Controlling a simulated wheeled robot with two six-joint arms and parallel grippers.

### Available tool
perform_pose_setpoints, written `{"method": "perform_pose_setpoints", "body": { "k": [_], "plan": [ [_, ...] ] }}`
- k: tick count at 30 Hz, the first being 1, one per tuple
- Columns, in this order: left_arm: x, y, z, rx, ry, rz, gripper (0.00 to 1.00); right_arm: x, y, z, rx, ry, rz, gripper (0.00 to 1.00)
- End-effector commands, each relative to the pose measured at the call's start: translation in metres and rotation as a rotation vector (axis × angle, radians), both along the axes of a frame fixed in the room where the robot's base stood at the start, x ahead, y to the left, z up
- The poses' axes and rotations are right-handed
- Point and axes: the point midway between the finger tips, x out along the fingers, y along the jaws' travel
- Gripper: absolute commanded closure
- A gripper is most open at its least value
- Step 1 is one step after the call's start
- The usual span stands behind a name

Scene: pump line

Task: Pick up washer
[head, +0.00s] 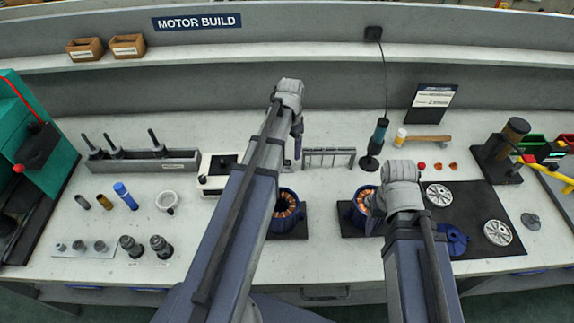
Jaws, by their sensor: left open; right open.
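I cannot pick out a washer for certain at this size. A pale ring (167,201) lies on the left part of the bench, and small grey parts (79,245) sit on a plate at the front left. My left gripper (297,153) is open, partly hidden behind its wrist, over the bench behind the left blue motor housing (287,211). My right gripper (374,222) is open, mostly hidden by its wrist, at the right blue motor housing (359,213). I cannot tell whether it touches the housing. Neither gripper visibly holds anything.
A grey rack (145,160) with upright tools stands at the back left, beside a green machine (40,150). A dark mat (480,205) with silver end plates lies at the right, near a press (503,150). A screwdriver on a stand (374,145) is behind.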

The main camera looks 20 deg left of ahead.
Motion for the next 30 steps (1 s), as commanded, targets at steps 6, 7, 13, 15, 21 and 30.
{"method": "perform_pose_setpoints", "body": {
  "k": [6,7,13,15,21,30],
  "plan": [
    [0.000,0.002,-0.007,0.000,0.000,0.001,0.27,0.000,0.000,-0.007,0.000,0.000,0.000,0.30],
    [-0.001,0.002,-0.010,0.000,0.000,0.001,0.27,0.000,0.000,-0.010,0.000,0.000,0.000,0.30],
    [-0.002,0.008,-0.034,0.000,0.000,0.001,0.27,0.000,0.000,-0.034,0.000,0.000,0.000,0.30],
    [-0.002,0.009,-0.043,0.000,0.000,0.000,0.27,0.000,0.000,-0.043,0.000,0.000,0.000,0.30],
    [-0.002,0.008,-0.052,0.000,0.000,0.000,0.27,0.000,0.000,-0.053,0.000,0.000,0.000,0.30],
    [-0.002,0.009,-0.051,0.000,0.000,0.000,0.27,0.000,0.000,-0.051,0.000,0.000,0.000,0.30]
  ]
}}
